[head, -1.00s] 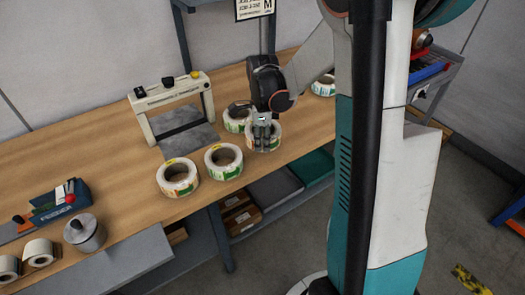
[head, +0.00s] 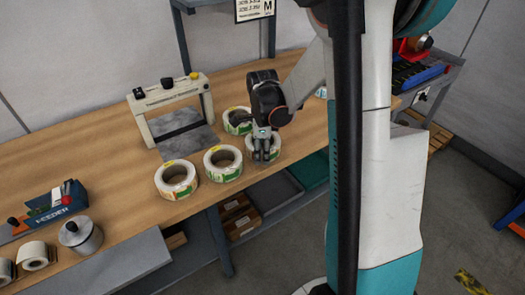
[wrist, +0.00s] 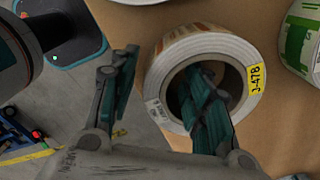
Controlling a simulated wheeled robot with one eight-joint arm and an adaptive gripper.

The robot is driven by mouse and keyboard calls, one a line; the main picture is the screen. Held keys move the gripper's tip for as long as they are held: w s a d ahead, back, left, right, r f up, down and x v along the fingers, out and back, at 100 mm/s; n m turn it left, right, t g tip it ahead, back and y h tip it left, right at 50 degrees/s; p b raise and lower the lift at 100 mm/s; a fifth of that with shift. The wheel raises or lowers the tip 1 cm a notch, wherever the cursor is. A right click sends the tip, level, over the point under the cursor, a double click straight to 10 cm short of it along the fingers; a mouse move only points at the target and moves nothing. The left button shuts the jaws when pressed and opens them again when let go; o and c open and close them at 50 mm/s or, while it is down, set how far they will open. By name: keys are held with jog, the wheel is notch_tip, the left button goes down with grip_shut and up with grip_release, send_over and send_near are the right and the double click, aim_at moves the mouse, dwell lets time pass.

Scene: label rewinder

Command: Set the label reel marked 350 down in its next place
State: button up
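A label reel (wrist: 218,45) with a yellow tag reading about "J-478" lies flat on the bench near its edge, seen in the wrist view; it also shows in the head view (head: 274,157). No mark 350 is readable. My gripper (wrist: 165,85) straddles the reel's wall, one finger inside the core and one outside. Gaps show between fingers and wall, so it looks open. In the head view my gripper (head: 263,150) hides part of this reel. Other reels stand alongside: one at front left (head: 176,191), one in the middle (head: 211,168), one behind (head: 231,127).
A cream frame stand (head: 140,112) with a grey plate is behind the reels. A feeder (head: 55,210) and a metal pot (head: 88,242) are at left. The wooden bench (head: 115,165) is clear between them. Another reel (wrist: 298,40) is close by at right in the wrist view.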

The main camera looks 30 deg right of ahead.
notch_tip(320, 180, up, 12)
jog(key=p, duration=0.4)
jog(key=shift+r, duration=0.15)
dwell(0.4)
